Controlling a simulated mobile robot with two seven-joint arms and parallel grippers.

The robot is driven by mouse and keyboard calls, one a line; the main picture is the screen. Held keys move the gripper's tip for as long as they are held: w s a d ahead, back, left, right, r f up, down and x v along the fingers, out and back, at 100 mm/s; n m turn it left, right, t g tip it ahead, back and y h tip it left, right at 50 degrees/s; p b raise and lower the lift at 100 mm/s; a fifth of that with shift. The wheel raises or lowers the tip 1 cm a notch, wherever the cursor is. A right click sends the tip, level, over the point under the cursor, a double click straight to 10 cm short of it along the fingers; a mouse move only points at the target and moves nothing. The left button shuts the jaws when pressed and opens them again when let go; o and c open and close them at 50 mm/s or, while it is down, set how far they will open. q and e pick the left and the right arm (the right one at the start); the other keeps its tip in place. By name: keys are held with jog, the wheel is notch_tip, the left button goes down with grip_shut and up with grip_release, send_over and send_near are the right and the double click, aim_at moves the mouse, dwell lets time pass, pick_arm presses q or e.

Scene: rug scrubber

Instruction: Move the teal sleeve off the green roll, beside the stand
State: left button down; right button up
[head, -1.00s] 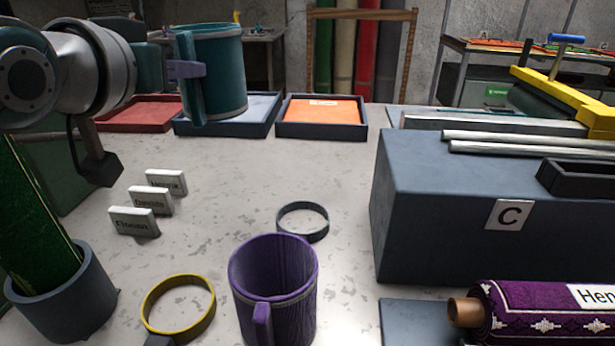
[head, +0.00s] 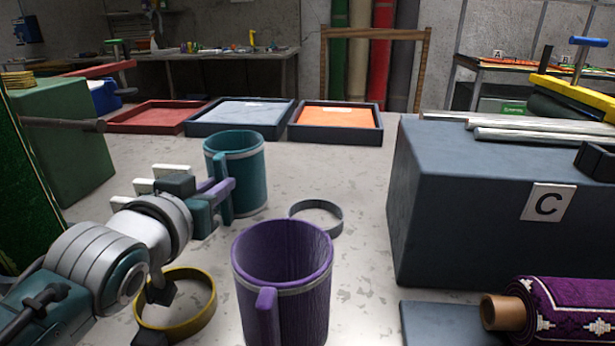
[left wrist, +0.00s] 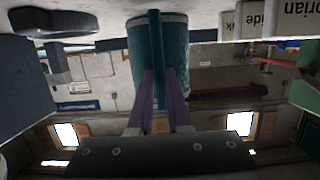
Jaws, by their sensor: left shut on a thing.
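The teal sleeve (head: 245,175), an upright open cup-like tube with a pale band and a handle, is at the middle left of the head view. My left gripper (head: 219,192) is shut on its handle. In the left wrist view the sleeve (left wrist: 172,50) shows upside down, with its handle between the fingers (left wrist: 158,88). The sleeve is low over the table; I cannot tell if it touches. The green roll (head: 22,205) stands at the left edge, apart from the sleeve. The roll's base and stand are hidden or out of frame. My right gripper is not in view.
A purple sleeve (head: 282,300) stands in front, between a yellow ring (head: 205,312) and a grey block (head: 430,215) marked C. A dark ring (head: 337,225) lies right of the teal sleeve. White name cards (head: 143,187) are partly hidden behind my arm. Trays line the back.

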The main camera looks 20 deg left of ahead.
pick_arm(q)
jog(key=shift+f, duration=0.55)
jog(key=shift+f, duration=0.15)
jog(key=c, duration=0.9)
grip_release()
jog(key=shift+o, duration=0.2)
jog(key=shift+r, duration=0.2)
jog(key=shift+s+r+p, duration=0.15)
jog(key=shift+s+p, duration=0.15)
jog(key=shift+p, duration=0.1)
jog(key=s+d+r+m+g+h+p, duration=0.1)
jog(key=s+d+g+p, duration=0.1)
jog(key=s, duration=0.6)
jog(key=s+d+r+m+g+h+p, duration=0.1)
jog(key=s+d+g, duration=0.3)
jog(key=s, duration=0.5)
jog(key=s+d+r+m+g+h+p, duration=0.1)
jog(key=s+d+g+p, duration=0.3)
jog(key=s, duration=0.5)
jog(key=shift+s+r+m+g+h, duration=0.25)
jog(key=shift+m+g+h, duration=0.15)
jog(key=shift+m+g, duration=0.3)
